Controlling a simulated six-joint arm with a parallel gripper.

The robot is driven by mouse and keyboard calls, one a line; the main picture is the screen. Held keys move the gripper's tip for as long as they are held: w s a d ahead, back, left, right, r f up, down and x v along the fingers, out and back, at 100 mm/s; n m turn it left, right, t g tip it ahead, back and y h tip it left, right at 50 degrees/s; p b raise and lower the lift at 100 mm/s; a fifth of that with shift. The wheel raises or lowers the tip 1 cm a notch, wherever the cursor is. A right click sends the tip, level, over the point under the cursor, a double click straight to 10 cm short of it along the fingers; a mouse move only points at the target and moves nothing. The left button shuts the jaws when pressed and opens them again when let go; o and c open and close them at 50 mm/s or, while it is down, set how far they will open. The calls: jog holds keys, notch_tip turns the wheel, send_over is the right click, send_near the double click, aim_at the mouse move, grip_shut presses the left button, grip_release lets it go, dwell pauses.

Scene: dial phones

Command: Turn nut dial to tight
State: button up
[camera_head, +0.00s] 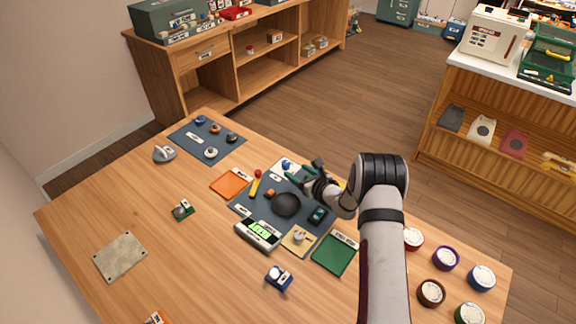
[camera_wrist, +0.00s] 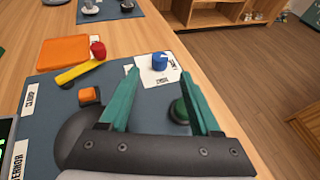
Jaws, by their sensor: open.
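A blue dial (camera_wrist: 160,61) with a white pointer mark sits on a white card (camera_wrist: 152,77); it also shows in the head view (camera_head: 286,164). Its lettering is too small to read, so I cannot tell whether it is the nut dial. My gripper (camera_wrist: 159,73) has its two green fingers spread wide and empty. The fingers point toward the blue dial from above the mat; the dial appears between and beyond the fingertips, not touched. In the head view, my gripper (camera_head: 302,174) is just right of the dial. A green knob (camera_wrist: 180,111) is partly hidden by the right finger.
On the dark mat (camera_head: 252,208) are a black round pad (camera_head: 286,205), an orange block (camera_head: 270,193) and a yellow lever with a red ball (camera_head: 255,184). An orange tray (camera_head: 231,183) lies left. A green display box (camera_head: 259,234) stands in front.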

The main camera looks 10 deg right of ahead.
aim_at(288, 165)
jog(key=x, duration=0.7)
grip_shut()
